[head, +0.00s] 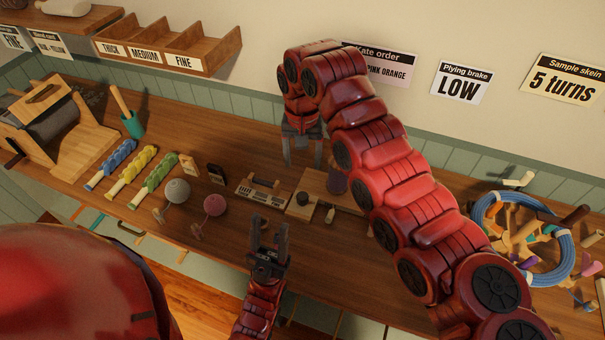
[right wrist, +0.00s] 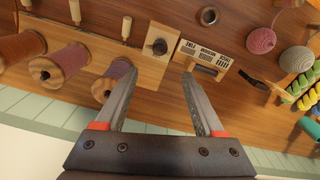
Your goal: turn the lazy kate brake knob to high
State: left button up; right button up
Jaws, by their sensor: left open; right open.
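The lazy kate (head: 312,185) is a pale wooden base on the table, partly hidden behind my right arm. Its dark round brake knob (head: 303,199) sits at its left end. In the right wrist view the knob (right wrist: 158,47) shows a pale mark on top, on its wooden block (right wrist: 147,68); I cannot tell its setting. A purple spool (head: 336,182) stands beside it. My right gripper (head: 303,158) is open and empty, above and behind the knob; its fingertips (right wrist: 158,74) frame the block without visible contact. My left gripper (head: 269,232) is open and empty, near the table's front edge.
The wall card "Plying brake" (head: 462,83) reads LOW. A labelled gauge (head: 262,191) lies left of the knob, with a pink ball (head: 214,205) and grey ball (head: 177,190) further left. A blue ring (head: 483,212) with clutter lies at right.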

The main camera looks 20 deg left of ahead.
jog(key=shift+r, duration=2)
